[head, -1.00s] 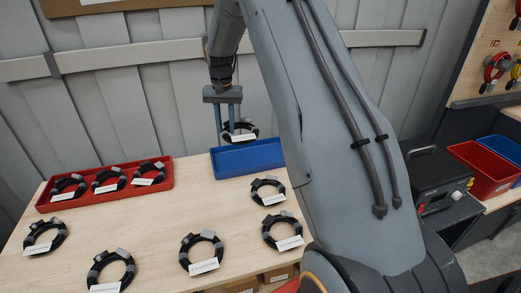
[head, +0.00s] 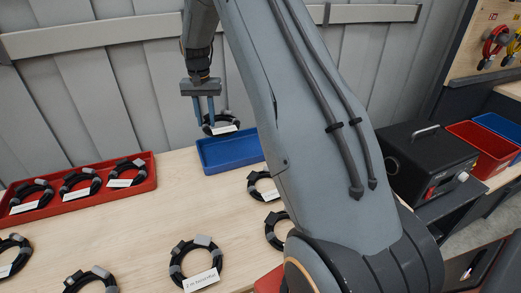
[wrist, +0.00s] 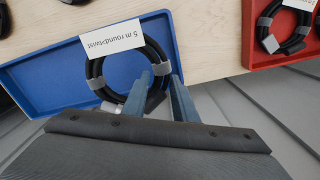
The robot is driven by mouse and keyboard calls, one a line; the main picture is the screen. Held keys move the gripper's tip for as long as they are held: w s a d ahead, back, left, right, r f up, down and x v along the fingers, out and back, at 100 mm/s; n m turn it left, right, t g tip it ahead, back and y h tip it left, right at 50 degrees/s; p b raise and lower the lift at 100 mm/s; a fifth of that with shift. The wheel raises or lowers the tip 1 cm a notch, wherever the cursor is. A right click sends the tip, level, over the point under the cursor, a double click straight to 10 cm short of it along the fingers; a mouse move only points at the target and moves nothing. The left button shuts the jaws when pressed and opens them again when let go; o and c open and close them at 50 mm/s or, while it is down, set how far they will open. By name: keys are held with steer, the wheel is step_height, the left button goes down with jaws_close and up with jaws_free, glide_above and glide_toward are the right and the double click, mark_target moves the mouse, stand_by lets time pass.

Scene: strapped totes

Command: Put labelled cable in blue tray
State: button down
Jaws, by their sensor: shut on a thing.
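My gripper (head: 204,111) is shut on a coiled black cable (head: 222,125) with a white label, held above the blue tray (head: 230,153). Part of the blue tray is hidden by my arm in the head view.
A red tray (head: 100,194) at the left holds 3 labelled cable coils. Several more coils, one being a front coil (head: 197,262), lie on the wooden table (head: 130,225). A grey panelled wall (head: 90,100) stands behind. A black case (head: 428,155) and other bins stand at the right.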

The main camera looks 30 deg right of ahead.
steer(key=f, duration=0.1)
steer(key=f+b, duration=0.1)
steer(key=shift+w+f+b, duration=0.3)
steer(key=shift+w+f, duration=0.05)
step_height(320, 180, down, 10)
steer(key=p, duration=0.3)
steer(key=shift+r, duration=0.1)
steer(key=c, duration=1.7)
jaws_free()
